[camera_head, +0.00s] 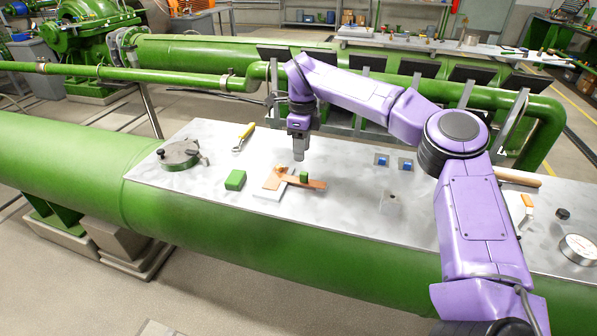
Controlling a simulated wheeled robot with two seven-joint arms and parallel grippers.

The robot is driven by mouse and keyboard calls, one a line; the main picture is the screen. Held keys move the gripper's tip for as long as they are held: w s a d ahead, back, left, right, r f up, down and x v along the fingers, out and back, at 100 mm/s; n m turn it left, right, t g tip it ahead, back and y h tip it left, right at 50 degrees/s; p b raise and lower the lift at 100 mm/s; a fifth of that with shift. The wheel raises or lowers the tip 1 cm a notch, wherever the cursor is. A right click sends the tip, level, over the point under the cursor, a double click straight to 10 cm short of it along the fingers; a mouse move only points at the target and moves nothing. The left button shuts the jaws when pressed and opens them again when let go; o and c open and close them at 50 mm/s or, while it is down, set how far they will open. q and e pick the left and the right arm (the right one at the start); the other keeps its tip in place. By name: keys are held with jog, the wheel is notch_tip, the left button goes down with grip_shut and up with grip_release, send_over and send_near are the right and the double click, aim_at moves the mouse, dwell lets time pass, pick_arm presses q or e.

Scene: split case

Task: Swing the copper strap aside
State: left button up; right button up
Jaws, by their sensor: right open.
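The copper strap (308,183) is a flat orange-brown bar on the metal tabletop. It lies slanted across a copper plate (272,180) on a pale block (267,194), and its right end reaches past the block. A small green block (304,176) stands at the strap, near its middle; I cannot tell how they are joined. My right gripper (299,158) points down just above and behind the strap. It is open and looks empty, apart from the strap as far as I can tell. My left gripper is not in view.
The steel tabletop (340,220) sits on a green pipe. A green block (235,180) and a yellow-handled tool (243,137) lie left of the strap. Two blue-topped pieces (382,160) stand right. The top's front middle is clear.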

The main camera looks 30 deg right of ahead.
aim_at(304, 173)
jog(key=f, duration=0.7)
jog(key=shift+s+d+f+p, duration=0.1)
jog(key=shift+s+d+p, duration=0.05)
jog(key=shift+d+p, duration=0.25)
jog(key=shift+a+f, duration=0.1)
jog(key=shift+f, duration=0.4)
grip_shut()
